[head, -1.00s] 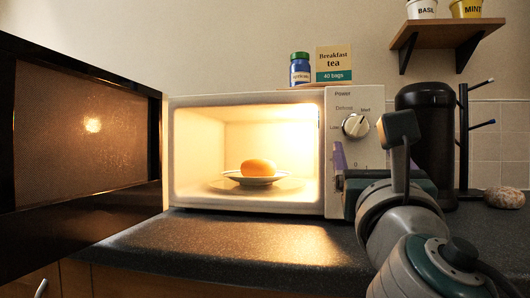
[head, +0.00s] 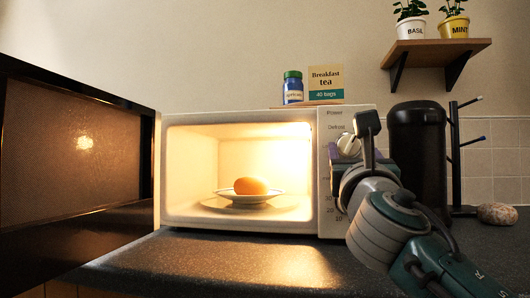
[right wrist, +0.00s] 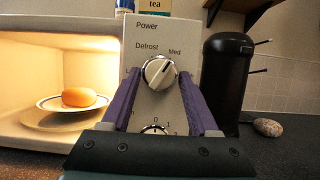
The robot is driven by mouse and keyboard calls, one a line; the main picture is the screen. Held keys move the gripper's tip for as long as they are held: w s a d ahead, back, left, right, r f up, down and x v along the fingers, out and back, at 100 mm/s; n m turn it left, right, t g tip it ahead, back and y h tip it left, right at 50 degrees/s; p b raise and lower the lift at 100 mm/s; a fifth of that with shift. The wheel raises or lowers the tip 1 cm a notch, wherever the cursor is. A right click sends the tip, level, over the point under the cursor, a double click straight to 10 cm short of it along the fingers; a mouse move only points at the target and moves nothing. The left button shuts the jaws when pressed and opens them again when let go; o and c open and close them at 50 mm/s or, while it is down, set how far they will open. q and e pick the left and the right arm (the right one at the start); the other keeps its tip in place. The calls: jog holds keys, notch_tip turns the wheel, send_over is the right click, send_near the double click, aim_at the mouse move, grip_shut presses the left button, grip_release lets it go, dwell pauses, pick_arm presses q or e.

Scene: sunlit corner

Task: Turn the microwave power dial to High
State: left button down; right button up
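The microwave (head: 240,110) stands on the counter with its door open to the left. Its power dial (head: 348,145) is a round white and silver knob on the right-hand panel. In the right wrist view the dial (right wrist: 158,72) has its pointer up and to the right, toward Med; the High mark is hidden. My right gripper (right wrist: 160,78) is open, with one purple finger to each side of the dial and a visible gap around it. In the head view it is in front of the panel and partly covers it. My left gripper is not in view.
A lower timer dial (right wrist: 153,130) is partly hidden by my gripper. The open door (head: 75,160) fills the left. A roll sits on a plate (head: 228,196) inside the lit microwave. A black canister (head: 417,150), a mug stand (head: 456,160) and a stone (head: 497,214) stand to the right.

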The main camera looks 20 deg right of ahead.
grip_shut()
jog(key=shift+f+m+g+h, duration=0.1)
jog(key=shift+m+g+h, duration=0.2)
jog(key=shift+m, duration=0.2)
jog(key=m+b, duration=0.1)
jog(key=m+h, duration=0.1)
jog(key=shift+w+a+m+g+b, duration=0.1)
jog(key=shift+a+m+g+b, duration=0.05)
jog(key=shift+m+g+b, duration=0.2)
jog(key=m+g, duration=0.1)
jog(key=m, duration=0.1)
jog(key=m+g+h+b, duration=0.1)
jog(key=m, duration=0.2)
jog(key=shift+w+a+h, duration=0.1)
jog(key=shift+a+h, duration=0.05)
jog(key=shift+h, duration=0.15)
jog(key=m, duration=0.1)
jog(key=m+g, duration=0.1)
jog(key=m, duration=0.1)
jog(key=shift+a+r+m+g+h+b, duration=0.1)
jog(key=shift+r+m+g+h+b, duration=0.15)
jog(key=shift+m+g+h+b, duration=0.15)
jog(key=shift+r+m+g, duration=0.15)
jog(key=shift+m+g, duration=0.6)
jog(key=shift+m, duration=1.1)
